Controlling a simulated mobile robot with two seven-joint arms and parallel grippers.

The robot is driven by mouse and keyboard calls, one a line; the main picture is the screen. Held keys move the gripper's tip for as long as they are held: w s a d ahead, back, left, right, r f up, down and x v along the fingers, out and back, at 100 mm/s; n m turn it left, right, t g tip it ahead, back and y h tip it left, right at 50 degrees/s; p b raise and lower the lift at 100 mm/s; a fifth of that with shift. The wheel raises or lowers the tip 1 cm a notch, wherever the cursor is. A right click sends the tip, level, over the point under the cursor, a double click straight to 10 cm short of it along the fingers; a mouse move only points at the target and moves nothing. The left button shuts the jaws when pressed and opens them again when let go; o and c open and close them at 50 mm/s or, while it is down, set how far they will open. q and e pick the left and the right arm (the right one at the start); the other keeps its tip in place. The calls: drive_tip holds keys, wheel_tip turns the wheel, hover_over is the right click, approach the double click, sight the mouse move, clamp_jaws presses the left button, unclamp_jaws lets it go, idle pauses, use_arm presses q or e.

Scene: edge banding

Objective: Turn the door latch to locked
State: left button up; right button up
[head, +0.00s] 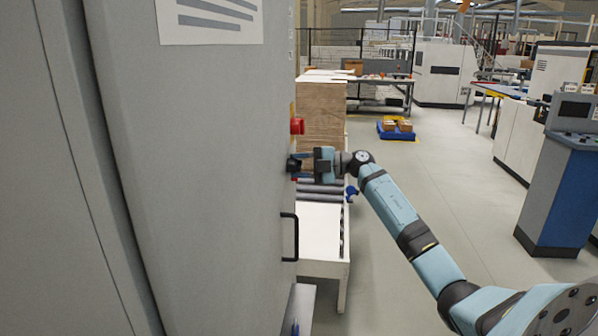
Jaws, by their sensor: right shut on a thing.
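A tall grey cabinet door (195,180) fills the left of the head view, seen at a steep angle. My right gripper (297,166) reaches in from the right to the door's edge face, just below a red knob (297,126). It is shut on a small dark part there, which I take to be the door latch (292,165). The gripper hides most of the latch, so I cannot tell which way it is turned. A black bar handle (290,237) is below the gripper. My left gripper does not show.
A roller conveyor with a white bed (321,238) and a stack of wooden boards (321,115) stand just behind the gripper. A blue and grey control console (560,180) stands at the right. The grey floor (440,180) between is mostly clear.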

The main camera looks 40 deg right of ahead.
drive_tip(key=n+b, duration=0.3)
drive_tip(key=n, duration=0.1)
drive_tip(key=shift+f, duration=0.1)
drive_tip(key=n+h+b, duration=0.1)
drive_tip(key=n+b, duration=0.2)
drive_tip(key=n, duration=0.1)
drive_tip(key=shift+n, duration=0.3)
drive_tip(key=shift+n+b, duration=0.8)
drive_tip(key=shift+s+a+r+n+h+b, duration=0.1)
drive_tip(key=shift+r+n+h+b, duration=0.15)
drive_tip(key=shift+n+b, duration=0.5)
drive_tip(key=shift+n, duration=0.35)
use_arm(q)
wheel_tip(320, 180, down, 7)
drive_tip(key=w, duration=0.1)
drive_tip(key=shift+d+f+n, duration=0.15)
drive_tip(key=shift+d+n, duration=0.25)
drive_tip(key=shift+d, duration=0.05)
use_arm(e)
drive_tip(key=shift+n, duration=0.3)
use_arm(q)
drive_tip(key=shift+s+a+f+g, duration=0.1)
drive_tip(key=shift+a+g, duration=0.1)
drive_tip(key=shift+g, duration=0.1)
use_arm(e)
drive_tip(key=shift+r+t, duration=0.1)
drive_tip(key=shift+t, duration=0.2)
